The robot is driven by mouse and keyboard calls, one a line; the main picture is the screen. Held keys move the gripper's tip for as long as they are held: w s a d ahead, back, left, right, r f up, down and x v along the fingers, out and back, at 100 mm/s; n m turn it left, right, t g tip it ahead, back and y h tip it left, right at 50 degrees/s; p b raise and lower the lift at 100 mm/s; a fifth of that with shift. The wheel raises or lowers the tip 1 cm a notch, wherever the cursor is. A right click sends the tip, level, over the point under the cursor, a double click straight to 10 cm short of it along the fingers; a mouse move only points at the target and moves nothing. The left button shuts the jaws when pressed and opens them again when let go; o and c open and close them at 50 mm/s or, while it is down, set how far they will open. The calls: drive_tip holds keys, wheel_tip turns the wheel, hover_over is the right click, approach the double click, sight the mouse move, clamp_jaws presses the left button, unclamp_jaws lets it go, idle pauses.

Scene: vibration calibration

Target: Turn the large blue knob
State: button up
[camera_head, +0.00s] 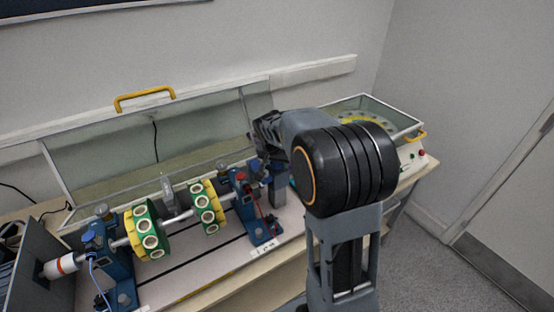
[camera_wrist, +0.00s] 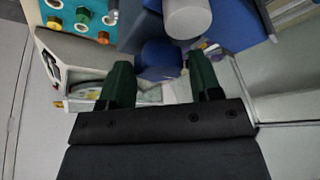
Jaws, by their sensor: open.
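In the wrist view, a rounded dark blue knob (camera_wrist: 158,60) sits below a larger blue block and lies between the tips of my gripper (camera_wrist: 161,66). The two dark green fingers are apart, one on each side of the knob. I cannot tell whether either finger touches it. In the head view, my gripper (camera_head: 264,160) is beside the right blue bearing stand (camera_head: 262,222), largely hidden by my own arm. The knob between the fingers cannot be made out there. Another blue knob (camera_head: 89,236) shows on the left stand.
Two green-and-yellow discs (camera_head: 148,232) sit on a shaft between the stands. A clear cover with a yellow handle (camera_head: 144,96) stands behind. At the right is a clear-covered box (camera_head: 368,112) with a red button (camera_head: 421,153). A grey cylinder (camera_wrist: 188,18) is close above the fingers.

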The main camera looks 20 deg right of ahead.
drive_tip(key=c, duration=0.6)
drive_tip(key=shift+c, duration=0.2)
drive_tip(key=n+t+y, duration=0.1)
drive_tip(key=n, duration=0.3)
drive_tip(key=shift+d, duration=0.15)
drive_tip(key=n+y+b, duration=0.2)
drive_tip(key=n, duration=0.2)
drive_tip(key=shift+f+n, duration=0.1)
drive_tip(key=shift+n, duration=0.2)
drive_tip(key=n+y+b, duration=0.2)
drive_tip(key=n+b, duration=0.1)
drive_tip(key=n, duration=0.1)
drive_tip(key=shift+d+n, duration=0.1)
drive_tip(key=shift+n, duration=0.2)
drive_tip(key=n+g+y+b, duration=0.1)
drive_tip(key=n, duration=0.3)
drive_tip(key=shift+b, duration=0.4)
drive_tip(key=shift+w+r+n+g, duration=0.1)
drive_tip(key=shift+r+n+g, duration=0.1)
drive_tip(key=shift+n+g, duration=0.15)
